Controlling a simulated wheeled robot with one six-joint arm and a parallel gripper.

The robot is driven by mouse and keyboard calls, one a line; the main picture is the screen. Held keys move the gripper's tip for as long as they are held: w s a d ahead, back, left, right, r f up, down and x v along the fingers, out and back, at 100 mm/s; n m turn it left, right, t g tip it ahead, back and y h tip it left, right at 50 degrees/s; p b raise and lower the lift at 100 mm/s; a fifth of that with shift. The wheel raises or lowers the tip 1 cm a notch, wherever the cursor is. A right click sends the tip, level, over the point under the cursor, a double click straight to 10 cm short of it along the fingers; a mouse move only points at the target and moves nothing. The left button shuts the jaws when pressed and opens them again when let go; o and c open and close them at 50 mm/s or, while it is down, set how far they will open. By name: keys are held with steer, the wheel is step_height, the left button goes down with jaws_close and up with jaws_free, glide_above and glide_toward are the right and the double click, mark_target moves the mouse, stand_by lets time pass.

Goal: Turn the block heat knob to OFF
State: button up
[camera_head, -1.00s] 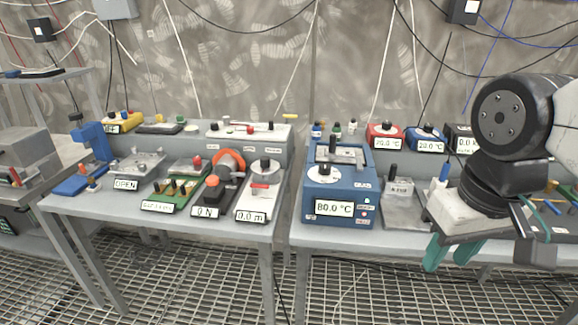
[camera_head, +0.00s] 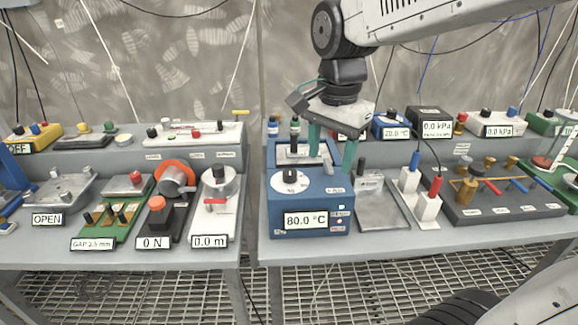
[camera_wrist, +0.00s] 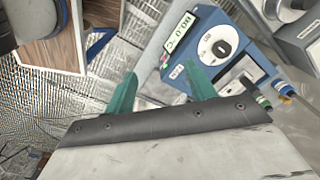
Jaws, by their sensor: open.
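The blue block heater (camera_head: 310,205) stands on the right-hand bench, with a display reading 80.0 °C. Its knob is a black grip on a round white dial (camera_head: 290,184) at the left of its top; the dial lettering is too small to read. In the wrist view the heater (camera_wrist: 240,50) is at upper right, with the white dial and black knob (camera_wrist: 220,45) in sight. My gripper (camera_head: 332,150) has green fingers, apart and empty, above the heater's back right part, clear of the knob. The fingers also show in the wrist view (camera_wrist: 160,90).
A metal plate with a small block (camera_head: 383,208) and a white switch box with blue and red levers (camera_head: 423,195) stand right of the heater. A white device reading 0.0 m (camera_head: 212,205) stands left, across a gap between benches. Devices line the shelf behind.

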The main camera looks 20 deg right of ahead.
mark_target(289, 171)
steer(key=w+f+m, duration=0.1)
steer(key=w+m, duration=0.3)
steer(key=w, duration=0.1)
steer(key=w+a+f+m, duration=0.1)
steer(key=w+f+m, duration=0.1)
steer(key=w+m, duration=0.2)
steer(key=w+a+f+m, duration=0.1)
steer(key=w+f+m, duration=0.1)
steer(key=w+m, duration=0.2)
steer(key=shift+w+f+g, duration=0.1)
steer(key=shift+w+g, duration=0.2)
steer(key=shift+w, duration=0.75)
steer(key=shift+w+f, duration=0.1)
steer(key=shift+f, duration=0.2)
step_height(289, 171, down, 7)
steer(key=shift+f, duration=0.1)
steer(key=c, duration=1)
